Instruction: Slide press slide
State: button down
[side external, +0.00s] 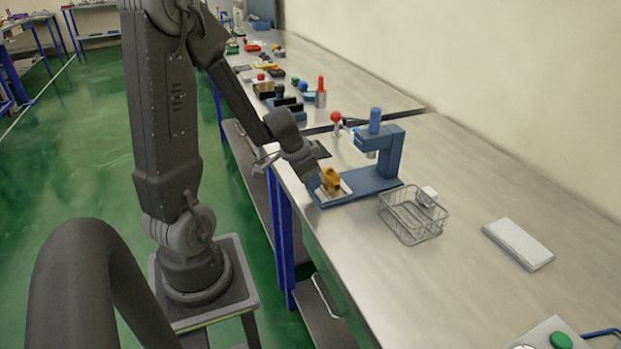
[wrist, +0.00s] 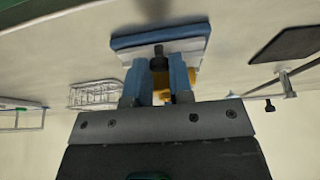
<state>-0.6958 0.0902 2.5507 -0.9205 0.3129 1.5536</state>
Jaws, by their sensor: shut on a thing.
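The blue press (side external: 388,155) stands on a flat blue base (side external: 360,187), with a blue cylinder (side external: 375,120) upright on its head. A white slide plate (side external: 345,188) lies at the base's front left end, away from the press head. A yellow part (side external: 330,180) sits over the plate; in the wrist view it is mostly hidden behind the fingers (wrist: 194,77). My gripper (side external: 318,178) is at this end of the base. In the wrist view its fingers (wrist: 158,72) are shut on a black knob (wrist: 158,51) in front of the white plate.
A wire basket (side external: 411,218) with a white block (side external: 428,196) stands right of the press. A red-knobbed lever (side external: 336,119) stands behind it. A white flat box (side external: 518,244) and a green button (side external: 561,341) lie further right. The bench between them is clear.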

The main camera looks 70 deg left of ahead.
aim_at(345, 184)
jog(key=w, duration=0.8)
jog(key=shift+s, duration=0.1)
jog(key=c, duration=1)
grip_release()
jog(key=v, duration=1.4)
jog(key=shift+s+f, duration=0.1)
jog(key=shift+c, duration=0.5)
